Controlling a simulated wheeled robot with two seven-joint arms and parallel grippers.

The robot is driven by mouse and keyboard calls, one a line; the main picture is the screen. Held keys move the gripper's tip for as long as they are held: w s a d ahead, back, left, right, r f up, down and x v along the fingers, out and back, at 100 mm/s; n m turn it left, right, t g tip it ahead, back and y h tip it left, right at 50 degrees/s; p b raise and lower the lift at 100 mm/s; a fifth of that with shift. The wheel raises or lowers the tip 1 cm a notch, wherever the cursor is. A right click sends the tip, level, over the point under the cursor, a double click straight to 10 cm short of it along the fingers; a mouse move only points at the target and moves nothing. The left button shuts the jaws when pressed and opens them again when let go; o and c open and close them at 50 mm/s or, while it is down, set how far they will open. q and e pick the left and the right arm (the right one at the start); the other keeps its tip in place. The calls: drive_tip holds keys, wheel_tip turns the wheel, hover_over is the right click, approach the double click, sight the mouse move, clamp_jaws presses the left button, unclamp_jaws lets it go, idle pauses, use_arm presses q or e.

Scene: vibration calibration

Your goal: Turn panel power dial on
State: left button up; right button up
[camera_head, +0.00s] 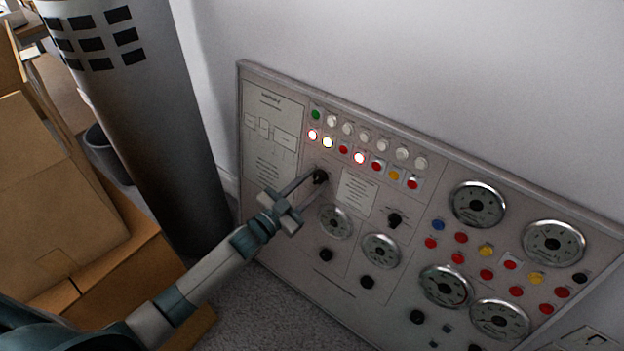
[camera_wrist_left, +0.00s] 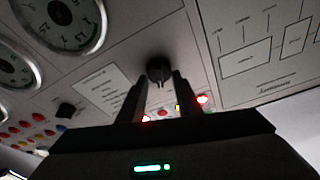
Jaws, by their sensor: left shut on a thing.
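The grey control panel (camera_head: 290,170) leans against the white wall. Its black power dial (camera_head: 320,176) sits below the rows of indicator lights, beside a small printed label plate. My left gripper (camera_head: 313,180) reaches in from the left with its fingers at this dial. In the left wrist view the dial (camera_wrist_left: 159,70) shows between the tips of my left gripper (camera_wrist_left: 160,88), which is shut on it. The fingers partly hide the dial in the head view. My right gripper is not in view.
Several round gauges (camera_head: 477,204), other black knobs (camera_head: 394,219) and coloured buttons fill the panel's right part. Red and white lights (camera_head: 359,157) glow above the dial. A dark column (camera_head: 150,130) and cardboard boxes (camera_head: 60,190) stand at left. Carpet (camera_head: 290,310) lies below.

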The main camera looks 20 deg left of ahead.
use_arm(q)
drive_tip(key=m+g+h+p, duration=0.1)
drive_tip(key=m, duration=0.3)
drive_tip(key=shift+r, duration=0.15)
drive_tip(key=shift+m+g+p, duration=0.3)
drive_tip(key=shift+m+p, duration=0.35)
drive_tip(key=shift+m, duration=0.65)
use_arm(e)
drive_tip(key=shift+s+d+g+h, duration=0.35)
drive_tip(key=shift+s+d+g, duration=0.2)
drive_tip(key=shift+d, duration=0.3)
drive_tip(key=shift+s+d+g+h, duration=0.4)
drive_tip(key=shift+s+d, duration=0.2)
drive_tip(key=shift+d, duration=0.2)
use_arm(q)
drive_tip(key=o, duration=1)
drive_tip(key=shift+o, duration=0.2)
drive_tip(key=shift+s+f, duration=0.1)
drive_tip(key=shift+f, duration=0.1)
drive_tip(key=v, duration=1.7)
drive_tip(key=shift+a, duration=0.2)
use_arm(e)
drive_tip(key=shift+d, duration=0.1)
use_arm(q)
drive_tip(key=shift+f, duration=0.15)
